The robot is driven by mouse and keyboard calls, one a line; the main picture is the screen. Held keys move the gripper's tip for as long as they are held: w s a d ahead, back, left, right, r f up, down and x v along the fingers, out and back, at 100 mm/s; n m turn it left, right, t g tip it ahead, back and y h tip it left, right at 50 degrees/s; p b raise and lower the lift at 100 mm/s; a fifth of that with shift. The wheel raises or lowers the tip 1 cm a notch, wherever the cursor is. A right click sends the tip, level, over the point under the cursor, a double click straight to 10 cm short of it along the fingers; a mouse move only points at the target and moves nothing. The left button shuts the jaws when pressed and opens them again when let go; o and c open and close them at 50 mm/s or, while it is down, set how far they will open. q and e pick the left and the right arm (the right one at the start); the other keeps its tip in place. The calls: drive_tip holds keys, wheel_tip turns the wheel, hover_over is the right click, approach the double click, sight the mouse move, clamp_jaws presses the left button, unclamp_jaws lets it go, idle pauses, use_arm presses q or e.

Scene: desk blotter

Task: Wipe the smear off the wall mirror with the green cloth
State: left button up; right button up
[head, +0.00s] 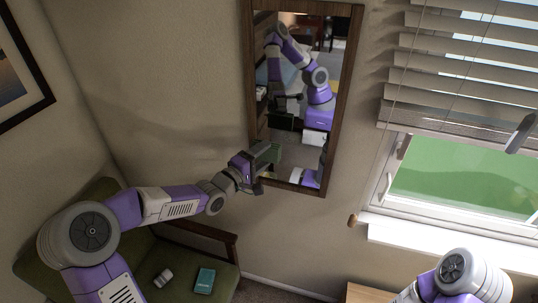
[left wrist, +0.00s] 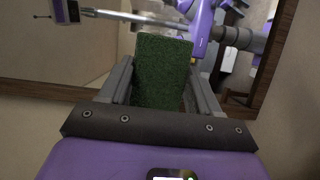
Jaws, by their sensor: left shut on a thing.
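The wall mirror (head: 346,80) hangs upright in a brown wooden frame, left of the window. Its frame also shows in the left wrist view (left wrist: 279,55). My left gripper (head: 262,160) is at the mirror's lower left part and is shut on the green cloth (left wrist: 162,72), which stands up between the fingers. The cloth (head: 269,152) is in front of the glass; whether it touches the glass cannot be told. I cannot pick out the smear among the reflections of my arms and the room.
A green armchair (head: 225,243) stands below the mirror, with a teal book-like item (head: 205,280) and a small whitish object (head: 162,277) on its seat. A window with blinds (head: 455,85) and a white sill (head: 450,249) is at right. A framed picture (head: 20,70) hangs at left.

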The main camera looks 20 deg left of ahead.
use_arm(q)
drive_tip(key=w, duration=0.3)
drive_tip(key=shift+d, duration=0.1)
drive_tip(key=shift+w, duration=1.05)
drive_tip(key=shift+w+d+p, duration=0.1)
drive_tip(key=shift+w+p, duration=0.25)
drive_tip(key=shift+w, duration=0.6)
drive_tip(key=shift+d+f+b, duration=0.15)
drive_tip(key=shift+d+b, duration=0.65)
drive_tip(key=shift+d, duration=0.1)
drive_tip(key=shift+s+d+b, duration=0.15)
drive_tip(key=shift+d+b, duration=0.6)
drive_tip(key=shift+d, duration=0.35)
drive_tip(key=shift+d+b, duration=0.6)
drive_tip(key=shift+d, duration=0.05)
drive_tip(key=shift+d+b, duration=0.7)
drive_tip(key=shift+d, duration=0.5)
